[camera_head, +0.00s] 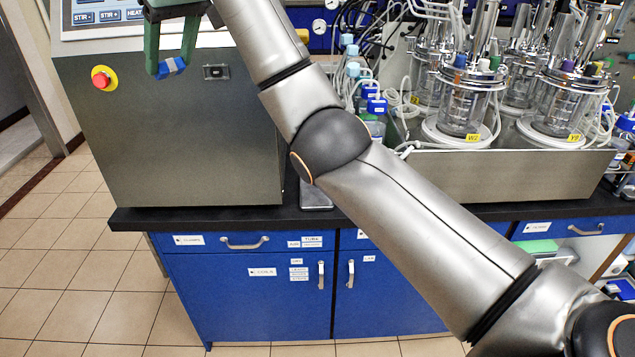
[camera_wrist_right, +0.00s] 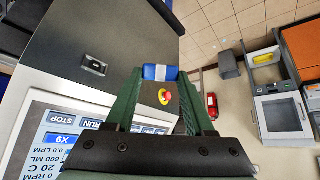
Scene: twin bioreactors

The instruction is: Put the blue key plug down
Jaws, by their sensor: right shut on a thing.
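My right gripper (camera_head: 172,68) has green fingers and is shut on the blue key plug (camera_head: 172,67), a small blue piece with a pale band. It holds the plug in front of the grey control cabinet (camera_head: 180,135), left of the dark key socket (camera_head: 216,72). In the right wrist view the plug (camera_wrist_right: 160,72) sits between the fingertips of the gripper (camera_wrist_right: 158,75), and the socket (camera_wrist_right: 94,65) shows to the left. The plug appears apart from the socket. My left gripper is not in view.
A red emergency button on a yellow ring (camera_head: 103,77) is left of the plug on the cabinet. The cabinet stands on a black bench top (camera_head: 230,218) over blue drawers. Glass bioreactors (camera_head: 465,100) stand in a steel tray at right. My right arm crosses the middle.

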